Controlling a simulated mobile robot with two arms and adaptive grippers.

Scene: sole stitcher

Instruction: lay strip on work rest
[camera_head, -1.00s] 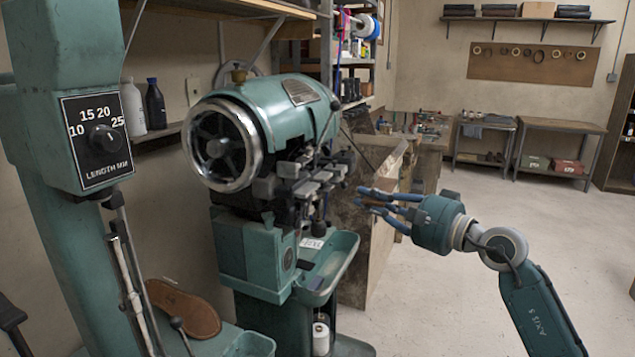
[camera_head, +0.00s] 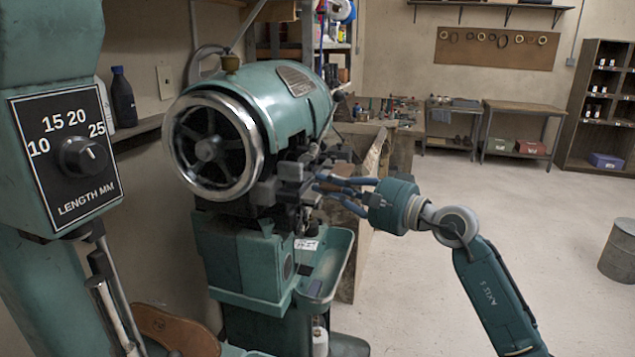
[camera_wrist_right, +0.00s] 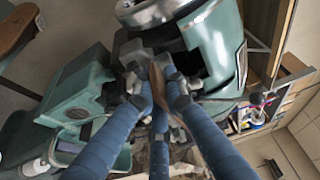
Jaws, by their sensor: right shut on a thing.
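The teal sole stitcher (camera_head: 290,95) stands in the middle of the head view, with a chrome handwheel and a cluster of grey metal blocks on its right side. I take the work rest to be among these blocks (camera_head: 291,171), but cannot tell which. My right gripper (camera_head: 325,188) reaches in from the right, its blue fingers at the blocks. It is shut on a brown strip (camera_head: 345,191), which shows between the fingers in the right wrist view (camera_wrist_right: 157,88). Fingers and blocks partly hide the strip; whether it touches the machine is unclear. My left gripper is out of view.
A teal column with a length dial (camera_head: 84,157) stands close at the left. A brown sole-shaped piece (camera_head: 175,328) lies below it. A teal tray (camera_head: 325,262) sits under the stitcher head.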

